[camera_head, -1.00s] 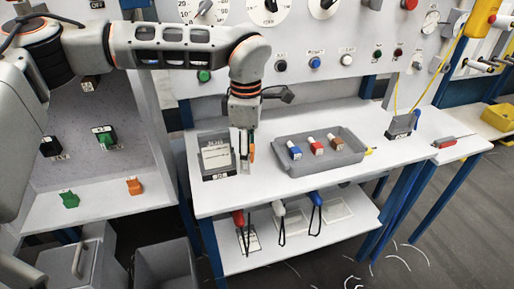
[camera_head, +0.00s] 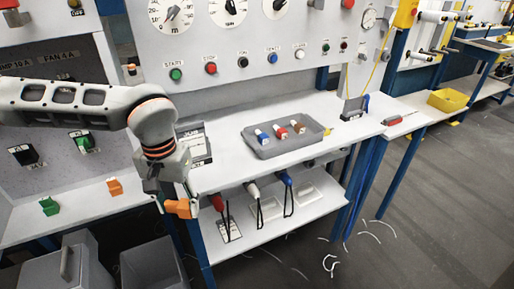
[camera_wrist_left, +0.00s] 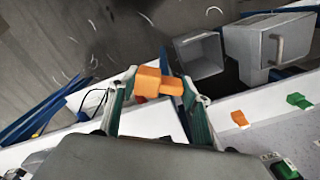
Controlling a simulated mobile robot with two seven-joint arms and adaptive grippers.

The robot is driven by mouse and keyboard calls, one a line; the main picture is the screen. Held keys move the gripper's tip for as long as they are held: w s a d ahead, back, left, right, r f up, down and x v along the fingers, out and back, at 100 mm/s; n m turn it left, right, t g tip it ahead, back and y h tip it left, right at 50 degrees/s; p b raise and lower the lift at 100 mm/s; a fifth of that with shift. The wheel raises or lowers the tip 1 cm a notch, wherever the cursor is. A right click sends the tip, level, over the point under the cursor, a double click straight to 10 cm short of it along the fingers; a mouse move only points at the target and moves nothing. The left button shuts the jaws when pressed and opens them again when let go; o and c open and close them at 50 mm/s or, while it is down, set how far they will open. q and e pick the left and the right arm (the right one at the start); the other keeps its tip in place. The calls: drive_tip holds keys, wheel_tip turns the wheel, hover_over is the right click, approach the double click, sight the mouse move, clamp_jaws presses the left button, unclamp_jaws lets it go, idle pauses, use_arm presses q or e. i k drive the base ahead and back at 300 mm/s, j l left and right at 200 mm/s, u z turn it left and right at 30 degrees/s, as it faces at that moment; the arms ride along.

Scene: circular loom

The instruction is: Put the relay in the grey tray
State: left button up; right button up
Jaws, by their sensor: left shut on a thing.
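My left gripper (camera_head: 178,204) is shut on an orange block (camera_head: 181,209), which appears to be the relay. It holds the block in the air by the front left corner of the white bench. In the left wrist view the orange block (camera_wrist_left: 150,80) sits between the two fingers (camera_wrist_left: 158,86). The grey tray (camera_head: 297,144) lies on the bench to the right of the gripper, well apart from it. A blue, a red and a brown piece, each partly white, lie in the tray. My right gripper is not in view.
A green block (camera_head: 49,206) and another orange block (camera_head: 114,187) lie on the left ledge. An open grey bin (camera_head: 153,268) and a lidded grey bin (camera_head: 66,268) stand below.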

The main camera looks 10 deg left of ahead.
sight(290, 146)
drive_tip(key=i+l+u, duration=0.1)
drive_tip(key=l, duration=0.25)
drive_tip(key=i+l+u, duration=0.15)
drive_tip(key=i+l, duration=0.15)
drive_tip(key=i+l+u, duration=0.1)
drive_tip(key=l, duration=0.3)
drive_tip(key=i+l+u, duration=0.15)
drive_tip(key=l, duration=0.25)
